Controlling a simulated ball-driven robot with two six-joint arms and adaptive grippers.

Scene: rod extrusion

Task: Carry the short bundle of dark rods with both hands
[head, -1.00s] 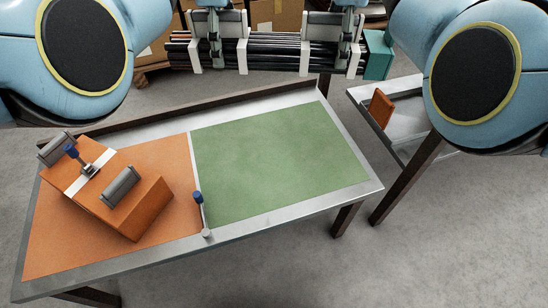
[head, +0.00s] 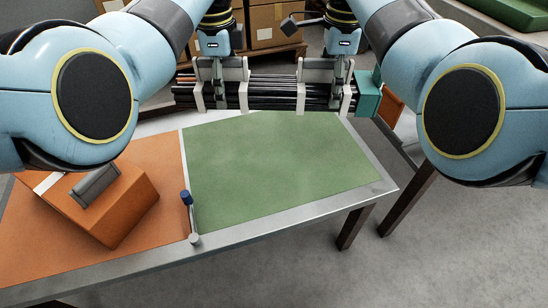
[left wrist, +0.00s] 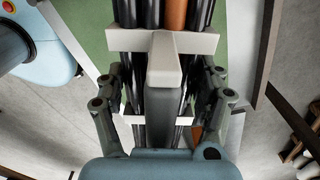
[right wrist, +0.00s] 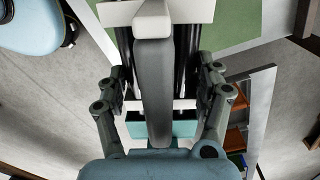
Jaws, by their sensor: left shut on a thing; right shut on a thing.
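The bundle of dark rods (head: 273,90) hangs level at the back of the green mat (head: 270,165) in the head view. My left gripper (head: 221,72) is shut on the left handle (left wrist: 163,80); the left wrist view also shows one orange-brown rod (left wrist: 174,14). My right gripper (head: 328,74) is shut on the right handle (right wrist: 153,85). The teal block shows below it in the right wrist view (right wrist: 172,129). The bundle's underside is hidden.
A blue-topped post (head: 188,200) stands between the mats. The green mat is bare. Cardboard boxes (head: 275,22) stand behind.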

